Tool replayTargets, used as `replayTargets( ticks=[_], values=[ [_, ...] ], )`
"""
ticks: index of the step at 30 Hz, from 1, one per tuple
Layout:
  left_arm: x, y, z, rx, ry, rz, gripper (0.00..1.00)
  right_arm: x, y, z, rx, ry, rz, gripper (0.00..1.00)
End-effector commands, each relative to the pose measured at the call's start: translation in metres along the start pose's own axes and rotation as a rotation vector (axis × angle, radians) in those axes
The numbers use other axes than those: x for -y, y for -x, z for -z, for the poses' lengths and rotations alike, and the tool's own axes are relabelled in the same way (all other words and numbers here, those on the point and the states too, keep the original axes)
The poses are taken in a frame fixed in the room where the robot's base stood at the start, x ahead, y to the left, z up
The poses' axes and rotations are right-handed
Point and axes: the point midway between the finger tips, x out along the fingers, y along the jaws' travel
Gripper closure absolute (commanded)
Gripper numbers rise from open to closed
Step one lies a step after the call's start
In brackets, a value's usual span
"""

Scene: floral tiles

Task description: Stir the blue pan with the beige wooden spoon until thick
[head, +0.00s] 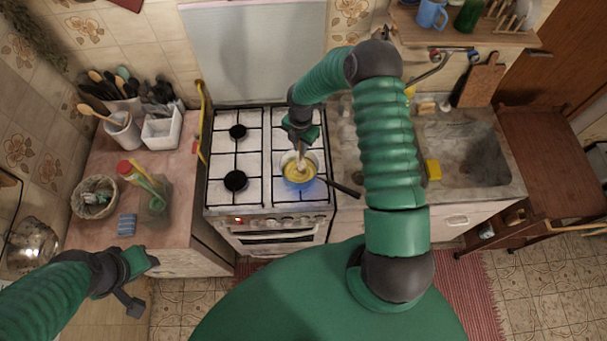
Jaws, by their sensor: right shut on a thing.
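The blue pan (299,187) sits on the front right burner of the stove, with its dark handle pointing right and toward me. It holds a yellow mixture. My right gripper (300,138) is above the pan, shut on the beige wooden spoon (300,157). The spoon stands roughly upright with its lower end in the mixture. Its tip is hidden there, and its upper end is hidden by the gripper. My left gripper (140,283) is open and empty, low at the left, in front of the left counter and away from the pan.
The white stove (222,190) has free burners on the left. The left counter holds a utensil crock (124,133), a wicker basket (93,197), a blue sponge (127,224) and a bottle. A sink (460,150) with a yellow sponge (433,170) lies right, partly behind my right arm.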

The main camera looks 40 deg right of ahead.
Motion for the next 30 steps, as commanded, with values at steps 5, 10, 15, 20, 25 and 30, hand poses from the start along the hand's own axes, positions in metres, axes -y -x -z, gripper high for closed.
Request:
replayTargets(
  ticks=[5, 10, 15, 20, 25, 30],
  values=[
    [0.000, 0.004, 0.001, 0.000, 0.000, 0.000, 0.59, -0.004, 0.006, 0.001, -0.001, 0.000, -0.002, 1.00],
    [0.000, 0.018, 0.004, 0.000, 0.000, 0.000, 0.59, -0.004, 0.024, 0.001, 0.000, 0.000, -0.003, 1.00],
    [0.000, 0.030, 0.007, 0.000, 0.000, 0.000, 0.59, -0.003, 0.041, 0.002, 0.000, 0.000, -0.002, 1.00],
    [0.000, 0.035, 0.008, 0.000, 0.000, 0.000, 0.59, -0.003, 0.053, 0.002, 0.000, 0.000, -0.002, 1.00],
    [0.000, 0.037, 0.009, 0.000, 0.000, 0.000, 0.59, -0.004, 0.069, 0.002, 0.001, -0.001, -0.003, 1.00],
    [0.000, 0.036, 0.009, 0.000, 0.000, 0.000, 0.59, -0.004, 0.085, 0.002, 0.001, 0.000, -0.003, 1.00]
  ],
)
